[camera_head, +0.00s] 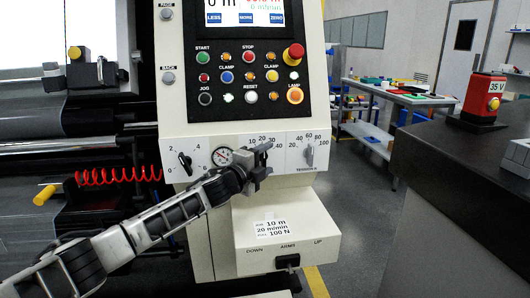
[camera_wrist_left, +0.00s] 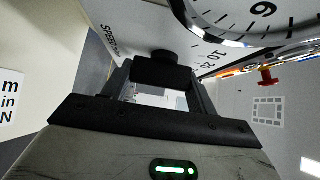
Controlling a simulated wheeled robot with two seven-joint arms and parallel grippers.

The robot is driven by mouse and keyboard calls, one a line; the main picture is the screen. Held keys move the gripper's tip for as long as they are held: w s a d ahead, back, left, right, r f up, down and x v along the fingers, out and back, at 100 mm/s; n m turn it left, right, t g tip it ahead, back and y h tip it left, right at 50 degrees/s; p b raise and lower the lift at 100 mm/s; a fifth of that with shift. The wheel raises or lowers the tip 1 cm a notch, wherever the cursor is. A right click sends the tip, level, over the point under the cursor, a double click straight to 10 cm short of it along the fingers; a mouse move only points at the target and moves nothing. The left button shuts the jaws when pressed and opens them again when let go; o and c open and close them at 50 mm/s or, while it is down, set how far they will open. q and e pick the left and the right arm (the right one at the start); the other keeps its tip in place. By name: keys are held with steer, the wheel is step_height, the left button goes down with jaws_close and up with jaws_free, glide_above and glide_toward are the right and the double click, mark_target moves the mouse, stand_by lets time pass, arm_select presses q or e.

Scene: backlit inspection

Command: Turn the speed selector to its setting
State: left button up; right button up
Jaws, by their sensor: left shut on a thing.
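The speed selector is a dark knob on the white lower panel of the machine. In the head view my left gripper (camera_head: 260,162) covers it, with the scale numbers 10, 20 and 30 showing above. In the left wrist view the dark knob (camera_wrist_left: 164,56) stands out from the panel marked SPEED, at the tips of my left gripper (camera_wrist_left: 160,82). The left gripper is shut on the knob. Its pointer is hidden, so I cannot tell its setting. A card (camera_head: 271,231) below reads 10 m, 20 m/min, 100 N. My right gripper is not in view.
The tension knob (camera_head: 309,155) is to the right. Buttons (camera_head: 250,76) and a red mushroom button (camera_head: 293,54) are above. A dark counter (camera_head: 455,190) stands at right.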

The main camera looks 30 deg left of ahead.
arm_select(q)
steer(key=shift+f, duration=0.1)
steer(key=o, duration=1)
steer(key=s+a+b, duration=0.2)
steer(key=s, duration=1.3)
steer(key=shift+s+b, duration=0.4)
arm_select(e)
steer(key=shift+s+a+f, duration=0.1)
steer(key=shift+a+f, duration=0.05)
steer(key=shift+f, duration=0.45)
arm_select(q)
steer(key=shift+a, duration=0.1)
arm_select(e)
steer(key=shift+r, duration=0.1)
